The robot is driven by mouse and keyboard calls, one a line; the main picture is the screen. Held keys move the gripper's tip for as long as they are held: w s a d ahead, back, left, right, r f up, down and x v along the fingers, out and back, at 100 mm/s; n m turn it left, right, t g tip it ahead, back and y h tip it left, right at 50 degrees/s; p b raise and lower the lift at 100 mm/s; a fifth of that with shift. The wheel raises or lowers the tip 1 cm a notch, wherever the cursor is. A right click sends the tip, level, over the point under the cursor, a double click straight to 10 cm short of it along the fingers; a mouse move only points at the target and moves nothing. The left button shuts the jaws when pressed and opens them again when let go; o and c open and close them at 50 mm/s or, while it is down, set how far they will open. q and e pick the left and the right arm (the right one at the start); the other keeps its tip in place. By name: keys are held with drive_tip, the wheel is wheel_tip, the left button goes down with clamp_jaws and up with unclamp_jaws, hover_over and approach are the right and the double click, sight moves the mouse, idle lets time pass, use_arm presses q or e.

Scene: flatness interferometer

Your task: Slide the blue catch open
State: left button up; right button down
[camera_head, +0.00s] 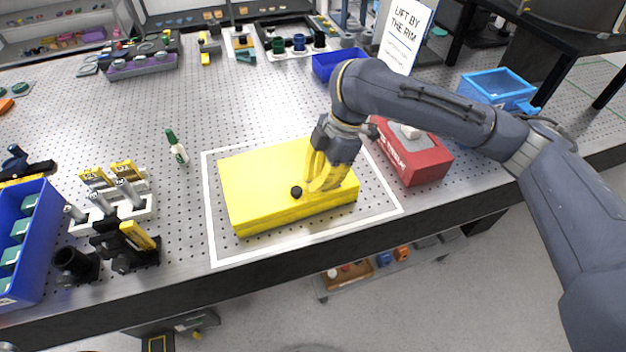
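A yellow box (262,190) with a small black knob (296,192) on its top lies inside a white outline on the perforated bench. I cannot make out a blue catch on it; its right part is partly hidden by my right gripper. My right gripper (318,188) points down at the right part of the box, just right of the knob. Its yellowish fingers blend with the box, so I cannot tell whether they are open or shut, or touching it. My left gripper is not in view.
A red box (412,155) stands close right of the gripper. A white rack (110,210) and a blue bin (28,245) are farther left. A sign (405,32) stands behind. Bench behind the box is clear.

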drive_tip(key=shift+w+d, duration=0.4)
drive_tip(key=shift+d, duration=0.5)
drive_tip(key=shift+w+d, duration=0.35)
drive_tip(key=shift+d, duration=0.5)
drive_tip(key=shift+s+a, duration=0.25)
drive_tip(key=shift+a, duration=0.3)
drive_tip(key=a, duration=0.1)
drive_tip(key=s+a, duration=0.1)
drive_tip(key=shift+a, duration=0.3)
drive_tip(key=v, duration=1)
